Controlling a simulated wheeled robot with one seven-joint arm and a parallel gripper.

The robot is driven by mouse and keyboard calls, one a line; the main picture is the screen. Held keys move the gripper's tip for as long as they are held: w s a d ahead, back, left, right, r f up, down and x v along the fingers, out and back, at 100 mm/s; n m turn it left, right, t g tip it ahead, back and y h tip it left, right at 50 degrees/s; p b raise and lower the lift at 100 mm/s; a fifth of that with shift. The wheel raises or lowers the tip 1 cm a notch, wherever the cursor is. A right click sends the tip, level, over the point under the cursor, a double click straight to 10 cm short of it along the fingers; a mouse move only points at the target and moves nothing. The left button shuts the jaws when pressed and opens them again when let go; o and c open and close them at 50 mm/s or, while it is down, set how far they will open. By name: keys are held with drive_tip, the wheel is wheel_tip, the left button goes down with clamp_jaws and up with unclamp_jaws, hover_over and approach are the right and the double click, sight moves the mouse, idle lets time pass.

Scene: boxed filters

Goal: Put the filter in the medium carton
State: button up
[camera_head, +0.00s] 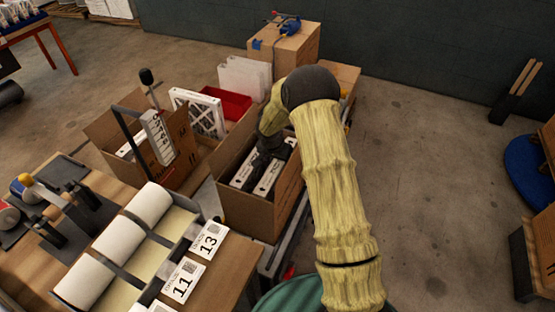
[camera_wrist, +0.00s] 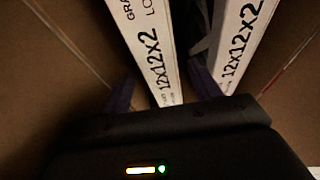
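In the head view, my gripper (camera_head: 262,158) is down inside an open brown carton (camera_head: 246,212) in the middle. Two white filters stand on edge in this carton, a left one (camera_head: 246,170) and a right one (camera_head: 270,178). In the wrist view, both the left filter (camera_wrist: 150,45) and the right filter (camera_wrist: 240,40) read "12x12x2". My gripper's dark fingers (camera_wrist: 163,92) are spread, one on each side of the left filter's near end, with gaps visible beside it. I cannot tell which carton is the medium one.
Another open carton (camera_head: 178,165) with white filters stands to the left. A red bin (camera_head: 232,105) and a white-framed filter (camera_head: 200,112) are behind. A closed box (camera_head: 290,48) stands at the back. A bench with paper rolls (camera_head: 122,238) is at front left.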

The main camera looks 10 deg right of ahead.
drive_tip(key=shift+r+p, duration=0.7)
drive_tip(key=shift+p, duration=0.15)
drive_tip(key=b+v, duration=0.1)
drive_tip(key=v, duration=1)
drive_tip(key=shift+r+b, duration=0.35)
drive_tip(key=shift+r, duration=0.05)
drive_tip(key=shift+s, duration=0.1)
drive_tip(key=s+d+r+n+y, duration=0.1)
drive_tip(key=s+r+n, duration=0.2)
drive_tip(key=s, duration=1)
drive_tip(key=s+d+r+n+y, duration=0.1)
drive_tip(key=s+r+n, duration=0.2)
drive_tip(key=s, duration=1)
drive_tip(key=shift+s+n, duration=0.35)
drive_tip(key=shift+n, duration=0.25)
drive_tip(key=shift+r, duration=0.1)
